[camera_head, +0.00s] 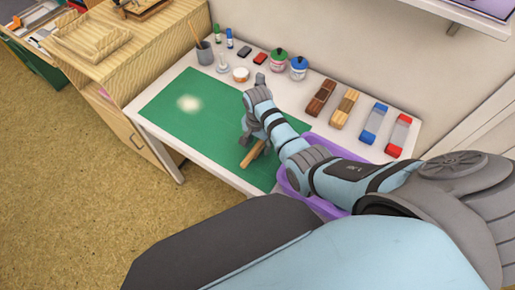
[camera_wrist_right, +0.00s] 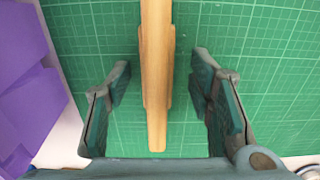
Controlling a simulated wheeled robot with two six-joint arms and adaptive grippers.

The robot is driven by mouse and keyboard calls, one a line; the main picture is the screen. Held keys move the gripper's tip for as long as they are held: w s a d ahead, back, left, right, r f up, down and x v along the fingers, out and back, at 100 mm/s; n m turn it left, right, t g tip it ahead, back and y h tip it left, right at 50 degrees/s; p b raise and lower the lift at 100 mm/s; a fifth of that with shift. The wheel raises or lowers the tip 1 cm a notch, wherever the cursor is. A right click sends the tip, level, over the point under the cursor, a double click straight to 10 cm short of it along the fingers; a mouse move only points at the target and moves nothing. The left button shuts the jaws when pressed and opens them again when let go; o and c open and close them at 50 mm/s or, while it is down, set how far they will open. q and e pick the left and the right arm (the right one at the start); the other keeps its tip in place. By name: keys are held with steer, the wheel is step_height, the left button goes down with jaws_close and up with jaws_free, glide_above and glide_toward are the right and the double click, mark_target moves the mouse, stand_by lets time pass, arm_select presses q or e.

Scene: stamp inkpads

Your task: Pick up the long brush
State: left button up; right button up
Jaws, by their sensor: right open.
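A long light-wood piece, which looks like the handle of the long brush (camera_head: 253,153), lies on the green cutting mat (camera_head: 170,120). In the right wrist view the brush (camera_wrist_right: 157,70) runs from the top edge down between the fingers of my right gripper (camera_wrist_right: 161,75). The fingers are open, one on each side, with a gap to the wood on both sides. In the head view my right gripper (camera_head: 248,133) is over the mat at the brush, and partly hides it. No bristles show. My left gripper is not in view.
A purple bin (camera_head: 284,185) stands close to the right of the brush, partly behind my arm; it also shows in the wrist view (camera_wrist_right: 25,70). A grey cup (camera_head: 205,53), jars (camera_head: 298,68) and several blocks (camera_head: 345,108) line the table's back. The mat's left part is clear except for a pale patch.

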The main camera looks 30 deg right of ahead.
steer(key=shift+s+d+r, duration=0.1)
steer(key=shift+s, duration=0.1)
steer(key=shift+w+f, duration=0.1)
steer(key=shift+f, duration=0.15)
stand_by(0.5)
jaws_close()
